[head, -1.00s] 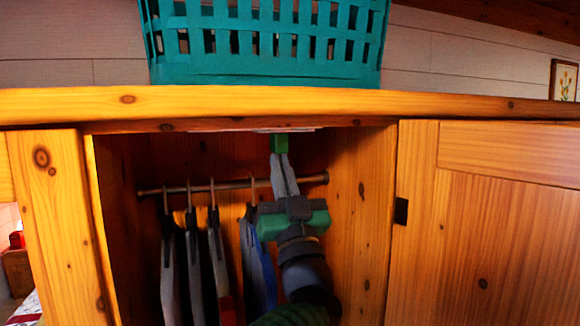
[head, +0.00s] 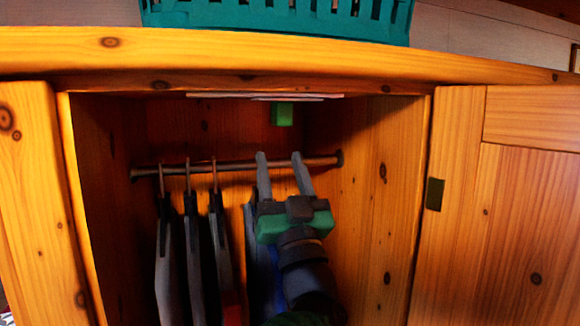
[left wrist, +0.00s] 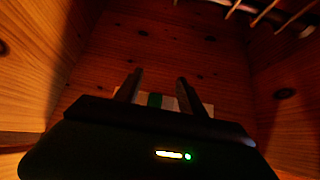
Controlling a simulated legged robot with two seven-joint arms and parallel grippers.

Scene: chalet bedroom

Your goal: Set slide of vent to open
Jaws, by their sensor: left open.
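The vent (head: 225,95) is a thin pale plate under the top panel inside the wardrobe. Its slide has a green block (head: 282,114) that hangs down right of the plate's middle. My left gripper (head: 279,157) is open and empty, its two grey fingers pointing up below the green block and apart from it. In the left wrist view, the green block (left wrist: 154,100) shows between the open fingers of the left gripper (left wrist: 159,77), with a pale part of the vent (left wrist: 208,108) beside it. My right gripper is not in view.
A clothes rail (head: 238,167) crosses the wardrobe behind my left gripper. Several dark garments (head: 192,250) hang to its left. The right door (head: 510,200) stands open. A teal basket (head: 280,20) sits on top of the wardrobe.

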